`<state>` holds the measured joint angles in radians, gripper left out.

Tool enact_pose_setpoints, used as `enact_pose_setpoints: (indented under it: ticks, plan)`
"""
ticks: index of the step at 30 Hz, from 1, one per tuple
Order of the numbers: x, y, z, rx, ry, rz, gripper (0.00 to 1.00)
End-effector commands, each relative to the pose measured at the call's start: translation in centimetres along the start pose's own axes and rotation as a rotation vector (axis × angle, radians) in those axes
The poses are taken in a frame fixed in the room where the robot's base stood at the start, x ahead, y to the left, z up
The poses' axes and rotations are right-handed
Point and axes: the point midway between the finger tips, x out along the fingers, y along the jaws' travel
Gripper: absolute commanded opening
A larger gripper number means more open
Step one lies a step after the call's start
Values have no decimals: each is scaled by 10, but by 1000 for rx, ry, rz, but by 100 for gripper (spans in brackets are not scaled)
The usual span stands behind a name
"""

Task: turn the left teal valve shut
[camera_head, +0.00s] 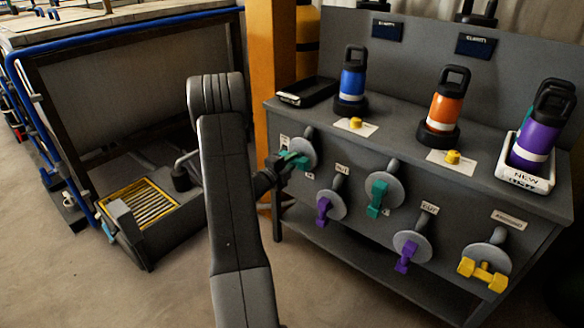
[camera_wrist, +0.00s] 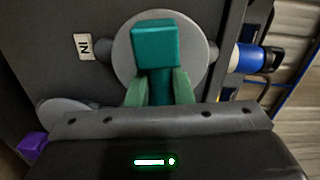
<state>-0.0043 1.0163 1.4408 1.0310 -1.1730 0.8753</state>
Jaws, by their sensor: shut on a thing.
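The left teal valve (camera_head: 299,160) is at the upper left of the grey cabinet's front, on a round grey disc. My gripper (camera_head: 279,169) reaches it from the left and is shut on its teal handle. In the wrist view the handle (camera_wrist: 155,45) stands out in front of the grey disc (camera_wrist: 124,58), with the green fingers of my gripper (camera_wrist: 158,88) on either side of it. An "IN" label (camera_wrist: 84,47) is beside the disc. My gripper partly hides the handle in the head view, so its exact angle is hard to tell.
A second teal valve (camera_head: 377,195), purple valves (camera_head: 323,207) (camera_head: 405,255) and a yellow valve (camera_head: 483,273) are on the same front. Blue (camera_head: 353,80), orange (camera_head: 446,105) and purple (camera_head: 536,140) bottles stand on top. An orange post (camera_head: 268,70) rises behind my arm.

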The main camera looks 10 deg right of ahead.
Motion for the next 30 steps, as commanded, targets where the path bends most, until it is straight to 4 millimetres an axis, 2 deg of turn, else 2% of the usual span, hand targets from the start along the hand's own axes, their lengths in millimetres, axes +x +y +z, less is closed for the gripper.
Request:
enact_pose_setpoints:
  ticks: [1,9,21,22,24,30]
  plan:
    - [0,6,1,27,1,-2,0]
    - [0,3,0,126,1,-1,0]
    - [0,0,0,139,1,1,0]
    - [0,0,0,138,1,1,26]
    - [0,0,0,138,1,1,40]
    - [0,0,0,138,0,0,42]
